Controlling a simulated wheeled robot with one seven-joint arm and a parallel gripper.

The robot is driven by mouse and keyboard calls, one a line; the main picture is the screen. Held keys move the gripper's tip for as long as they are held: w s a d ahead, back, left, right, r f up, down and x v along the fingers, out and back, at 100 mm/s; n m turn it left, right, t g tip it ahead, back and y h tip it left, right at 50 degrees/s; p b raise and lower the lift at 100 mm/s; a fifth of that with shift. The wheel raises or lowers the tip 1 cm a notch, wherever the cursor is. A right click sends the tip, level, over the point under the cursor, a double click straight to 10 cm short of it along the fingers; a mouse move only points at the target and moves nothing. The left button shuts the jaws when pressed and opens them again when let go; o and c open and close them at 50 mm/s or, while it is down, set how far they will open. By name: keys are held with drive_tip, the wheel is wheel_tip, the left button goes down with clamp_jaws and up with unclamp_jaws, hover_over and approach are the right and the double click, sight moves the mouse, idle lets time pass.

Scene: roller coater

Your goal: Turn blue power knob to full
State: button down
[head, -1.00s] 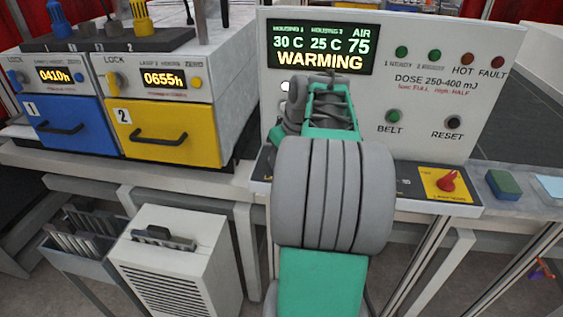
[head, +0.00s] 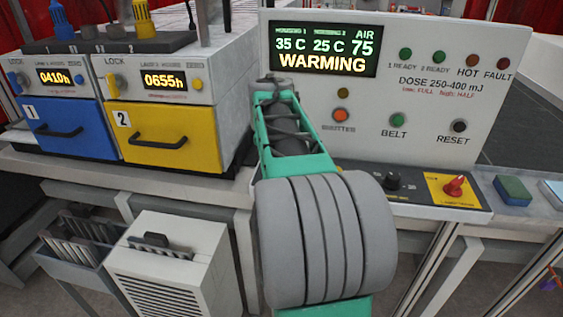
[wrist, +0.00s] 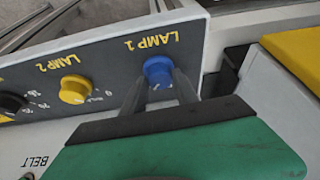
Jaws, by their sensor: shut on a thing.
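The blue knob (wrist: 157,68) shows in the wrist view beside the label LAMP 1 on a dark panel. My gripper (wrist: 160,83) has its two grey fingers on either side of the knob and is shut on it. The fingers partly cover the knob's dial marks, so I cannot read its setting. In the head view my arm hides the blue knob and the gripper. The display (head: 323,50) reads 35 C, 25 C, AIR 75 and WARMING.
The yellow LAMP 2 knob (wrist: 74,88) and a black knob (wrist: 12,104) sit along the same panel. A red knob (head: 454,187) on a yellow plate is at its far end. Blue (head: 66,132) and yellow (head: 166,136) lamp units stand to the left.

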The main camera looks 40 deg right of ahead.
drive_tip(key=shift+m, duration=0.3)
drive_tip(key=c, duration=0.9)
unclamp_jaws()
drive_tip(key=shift+c, duration=0.2)
drive_tip(key=v, duration=0.7)
drive_tip(key=shift+r, duration=0.4)
drive_tip(key=shift+a, duration=0.15)
